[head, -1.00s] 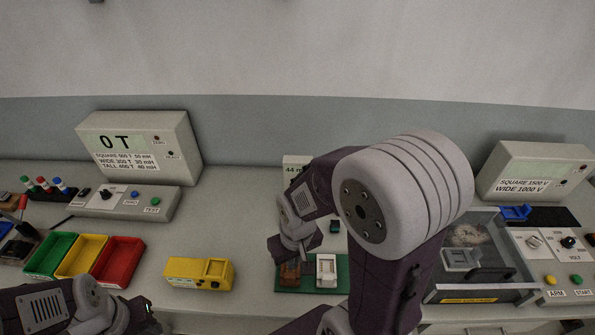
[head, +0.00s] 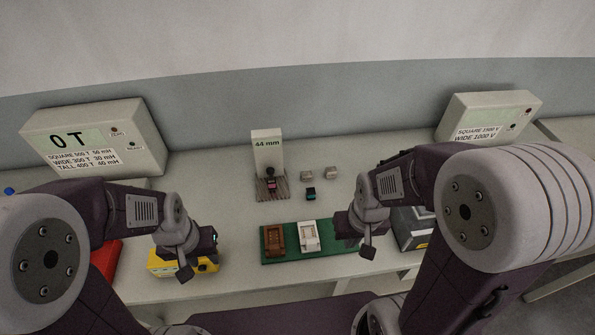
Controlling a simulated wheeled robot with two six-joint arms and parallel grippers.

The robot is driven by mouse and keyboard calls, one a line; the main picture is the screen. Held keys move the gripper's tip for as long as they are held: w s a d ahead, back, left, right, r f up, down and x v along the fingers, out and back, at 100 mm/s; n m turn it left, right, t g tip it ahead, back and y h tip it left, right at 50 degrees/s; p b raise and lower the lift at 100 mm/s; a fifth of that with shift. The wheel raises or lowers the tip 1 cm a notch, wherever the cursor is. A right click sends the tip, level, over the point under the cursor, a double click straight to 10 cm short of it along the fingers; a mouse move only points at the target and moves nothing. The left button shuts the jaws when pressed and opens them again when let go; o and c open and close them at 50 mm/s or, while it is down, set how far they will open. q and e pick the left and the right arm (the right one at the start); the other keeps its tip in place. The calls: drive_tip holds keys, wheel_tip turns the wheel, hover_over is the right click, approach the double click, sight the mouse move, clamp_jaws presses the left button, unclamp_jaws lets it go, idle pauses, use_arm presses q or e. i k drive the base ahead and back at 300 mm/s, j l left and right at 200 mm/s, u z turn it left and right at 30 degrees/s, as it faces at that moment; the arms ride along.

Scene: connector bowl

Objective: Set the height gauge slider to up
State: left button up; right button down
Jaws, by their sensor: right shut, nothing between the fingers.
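The height gauge (head: 267,151) is a pale upright panel reading "44 mm", standing on a ribbed grey base at the back middle of the table. Its slider seems to be the small dark and pink part (head: 271,183) low in front of the panel; its exact setting is too small to tell. My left gripper (head: 197,258) is over the yellow box, left of and nearer than the gauge, with its fingers apart and seemingly empty. My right gripper (head: 363,247) is shut and empty, by the right end of the green tray and well right of the gauge.
The green tray (head: 286,256) holds a brown and a white connector housing. Small grey and dark blocks (head: 310,193) lie right of the gauge. The yellow box (head: 157,261) is under my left gripper. Display boxes stand at back left (head: 95,133) and right (head: 489,115).

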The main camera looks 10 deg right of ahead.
sight(270, 170)
drive_tip(key=l+u, duration=0.15)
drive_tip(key=u, duration=0.3)
drive_tip(key=l+u, duration=0.15)
drive_tip(key=u, duration=0.25)
drive_tip(key=l+u, duration=0.15)
drive_tip(key=u, duration=0.3)
drive_tip(key=l+u, duration=0.15)
drive_tip(key=u, duration=0.3)
